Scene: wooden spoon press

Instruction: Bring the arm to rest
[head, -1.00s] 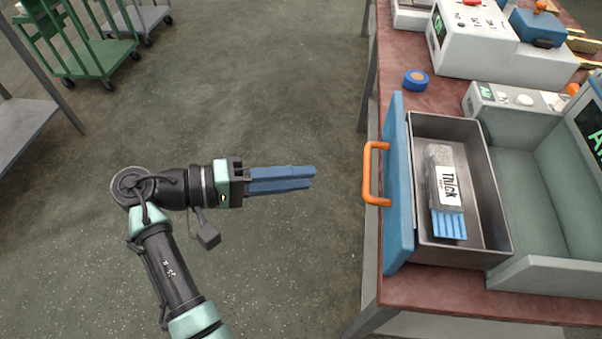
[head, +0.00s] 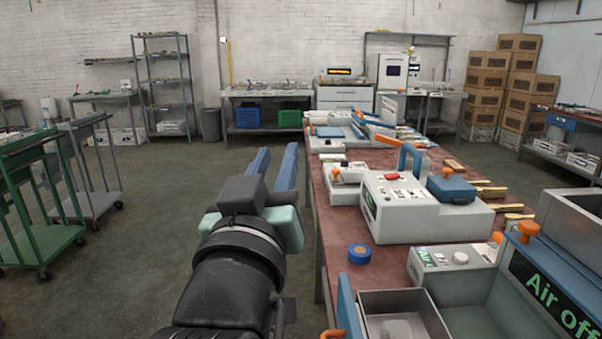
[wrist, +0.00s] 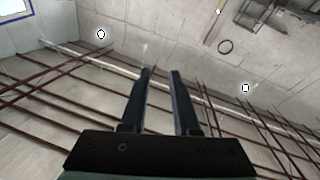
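My gripper (head: 274,152) is raised in the lower middle of the head view, to the left of the red-brown workbench (head: 332,238). Its two blue fingers are apart with nothing between them, and they point upward and away. In the wrist view my gripper (wrist: 160,70) shows the same gap, against the ceiling and high wall with brown bars. No object touches the fingers.
On the bench stand a blue tape roll (head: 359,253), a white press machine (head: 412,222) and an open metal drawer (head: 402,300) with a blue front. Green (head: 45,235) and grey carts stand left. The floor (head: 165,215) between is clear.

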